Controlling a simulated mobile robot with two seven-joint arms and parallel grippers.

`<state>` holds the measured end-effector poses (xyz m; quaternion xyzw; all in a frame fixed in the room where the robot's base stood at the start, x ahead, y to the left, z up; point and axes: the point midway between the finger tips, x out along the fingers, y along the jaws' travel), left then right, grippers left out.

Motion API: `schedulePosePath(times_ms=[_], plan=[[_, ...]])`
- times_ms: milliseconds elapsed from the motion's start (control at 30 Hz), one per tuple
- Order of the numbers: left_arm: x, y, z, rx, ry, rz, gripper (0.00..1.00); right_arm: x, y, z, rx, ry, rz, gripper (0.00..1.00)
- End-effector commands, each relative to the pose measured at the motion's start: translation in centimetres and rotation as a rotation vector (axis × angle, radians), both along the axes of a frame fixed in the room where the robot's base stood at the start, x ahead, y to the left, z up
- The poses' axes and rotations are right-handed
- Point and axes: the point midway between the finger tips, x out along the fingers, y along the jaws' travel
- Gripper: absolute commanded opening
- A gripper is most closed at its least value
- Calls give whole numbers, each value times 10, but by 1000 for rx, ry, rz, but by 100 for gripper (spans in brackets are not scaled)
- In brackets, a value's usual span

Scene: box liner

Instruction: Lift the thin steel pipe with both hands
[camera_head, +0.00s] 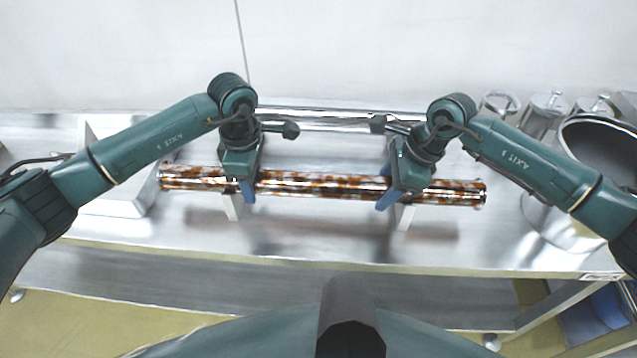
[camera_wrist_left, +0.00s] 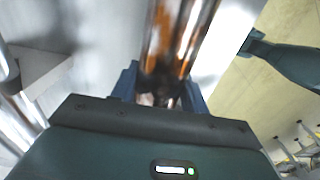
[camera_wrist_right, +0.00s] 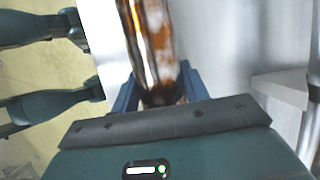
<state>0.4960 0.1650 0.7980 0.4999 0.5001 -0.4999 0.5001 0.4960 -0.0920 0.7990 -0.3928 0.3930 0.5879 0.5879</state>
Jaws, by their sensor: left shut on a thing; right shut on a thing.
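The thin steel pipe (camera_head: 318,184), shiny with brown rust-like mottling, lies crosswise and nearly level in the head view, its right end slightly lower in the picture. My left gripper (camera_head: 241,188) is shut on it left of its middle. My right gripper (camera_head: 392,193) is shut on it towards its right end. The pipe also runs between the blue fingers in the left wrist view (camera_wrist_left: 178,40) and the right wrist view (camera_wrist_right: 148,40). Pale supports (camera_head: 233,207) show just below the pipe near both grippers; whether the pipe touches them is hidden.
The steel table (camera_head: 330,250) is clear in front of the pipe. A large metal pot (camera_head: 560,225) and several lidded canisters (camera_head: 541,113) stand at the right. A metal rail (camera_head: 340,113) runs behind. A pale box-like thing (camera_head: 125,205) is at the left.

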Motion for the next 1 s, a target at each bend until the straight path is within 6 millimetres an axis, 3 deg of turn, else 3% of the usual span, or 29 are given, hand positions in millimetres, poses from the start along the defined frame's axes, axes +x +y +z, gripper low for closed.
schedulePosePath(times_ms=[300,1000], plan=[[0,0,0,0,0,0,0,0,0,0,0,-1,0,0],[1,0,6,-2,-4,1,0,1,0,6,3,-5,-1,0]])
